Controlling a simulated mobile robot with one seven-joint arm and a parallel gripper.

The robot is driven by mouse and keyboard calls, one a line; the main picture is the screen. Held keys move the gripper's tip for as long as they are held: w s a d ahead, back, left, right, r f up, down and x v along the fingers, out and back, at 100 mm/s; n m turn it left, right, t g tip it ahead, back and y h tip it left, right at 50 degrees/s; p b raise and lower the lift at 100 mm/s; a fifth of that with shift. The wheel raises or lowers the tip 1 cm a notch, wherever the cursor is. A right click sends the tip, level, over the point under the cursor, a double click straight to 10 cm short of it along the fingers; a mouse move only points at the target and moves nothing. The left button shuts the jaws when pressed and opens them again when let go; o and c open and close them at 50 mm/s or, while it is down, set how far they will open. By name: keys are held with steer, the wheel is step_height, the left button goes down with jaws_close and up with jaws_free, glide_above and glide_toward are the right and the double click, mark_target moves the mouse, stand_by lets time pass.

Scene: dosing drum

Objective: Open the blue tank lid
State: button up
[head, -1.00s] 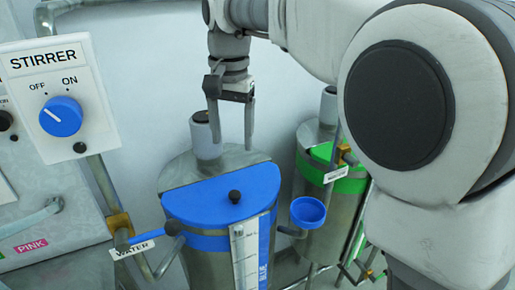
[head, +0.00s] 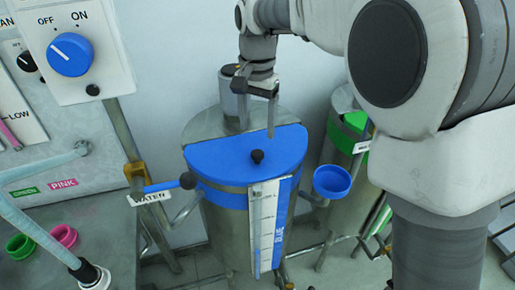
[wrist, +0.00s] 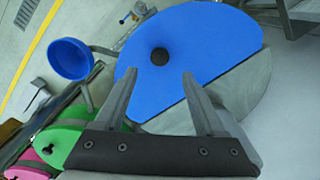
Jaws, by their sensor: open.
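The blue tank lid (head: 247,155) is a flat half-round cover lying closed on the front part of the metal tank (head: 213,127). The lid (wrist: 185,40) and knob (wrist: 159,57) also show in the wrist view. My gripper (head: 257,131) points down above the rear of the tank, behind the knob. In the wrist view my gripper (wrist: 157,98) has its two fingers spread, with nothing between them, and the knob lies beyond the fingertips.
A blue cup (head: 332,181) sticks out right of the tank. A green-lidded tank (head: 353,135) stands further right. A blue-handled water valve (head: 160,187) and the stirrer panel (head: 75,50) are at left. Green (head: 20,246) and pink (head: 64,235) cups sit lower left.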

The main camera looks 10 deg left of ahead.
mark_target(257, 153)
step_height(257, 153, down, 8)
steer(key=shift+r, duration=0.25)
jaws_close()
stand_by(0.4)
steer(key=shift+r, duration=0.1)
stand_by(0.9)
